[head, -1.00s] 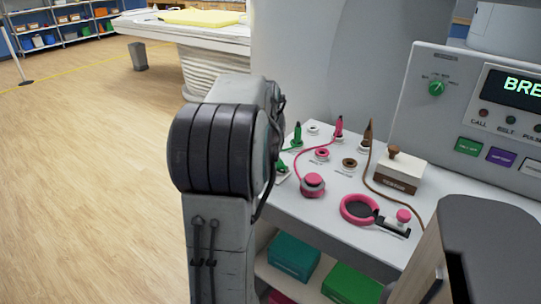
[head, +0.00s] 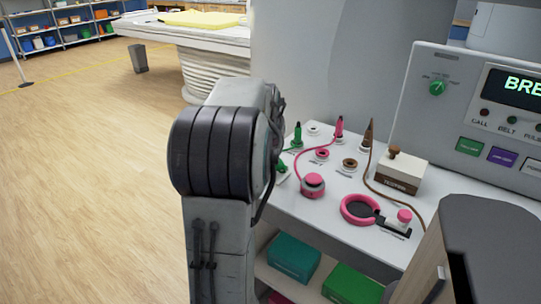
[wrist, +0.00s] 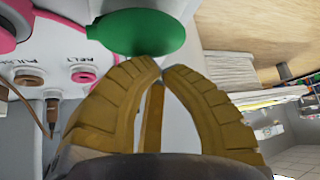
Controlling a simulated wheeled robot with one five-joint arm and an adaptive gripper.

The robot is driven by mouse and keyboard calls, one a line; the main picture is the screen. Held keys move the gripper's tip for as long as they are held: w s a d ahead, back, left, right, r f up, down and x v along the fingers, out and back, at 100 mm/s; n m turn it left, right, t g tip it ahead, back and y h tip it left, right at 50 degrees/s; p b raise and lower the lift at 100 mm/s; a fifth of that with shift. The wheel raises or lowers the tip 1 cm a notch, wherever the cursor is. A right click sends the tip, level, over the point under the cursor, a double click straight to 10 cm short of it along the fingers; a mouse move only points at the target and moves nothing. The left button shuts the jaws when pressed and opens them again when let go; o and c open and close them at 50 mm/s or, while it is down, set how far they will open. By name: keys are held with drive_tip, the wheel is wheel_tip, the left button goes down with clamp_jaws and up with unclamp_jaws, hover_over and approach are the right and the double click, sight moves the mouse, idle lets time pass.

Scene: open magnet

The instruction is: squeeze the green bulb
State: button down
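The green bulb (wrist: 140,32) is a smooth oval at the top of the wrist view, just beyond my fingertips. My gripper (wrist: 161,67) has two ridged, yellow-brown fingers that curve inward, with their tips together or nearly so and nothing visible between them. The bulb lies past the tips, not between the fingers; whether the tips touch it I cannot tell. In the head view my arm hides my gripper and most or all of the bulb; a bit of green shows beside the arm.
The white counter holds a green plug (head: 297,134), a pink knob (head: 312,185), a pink ring (head: 358,209) and a brown-and-white box (head: 401,174). A control panel (head: 455,110) stands at the right. Bins (head: 293,257) fill the shelf below. Open floor lies left.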

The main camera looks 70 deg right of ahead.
drive_tip(key=shift+f+b, duration=0.6)
drive_tip(key=shift+f, duration=0.2)
idle(0.4)
drive_tip(key=shift+a+r, duration=0.1)
idle(0.4)
drive_tip(key=shift+r+p, duration=1.1)
drive_tip(key=shift+r, duration=0.15)
drive_tip(key=shift+r, duration=0.1)
drive_tip(key=shift+r+p, duration=2.1)
drive_tip(key=shift+r, duration=0.35)
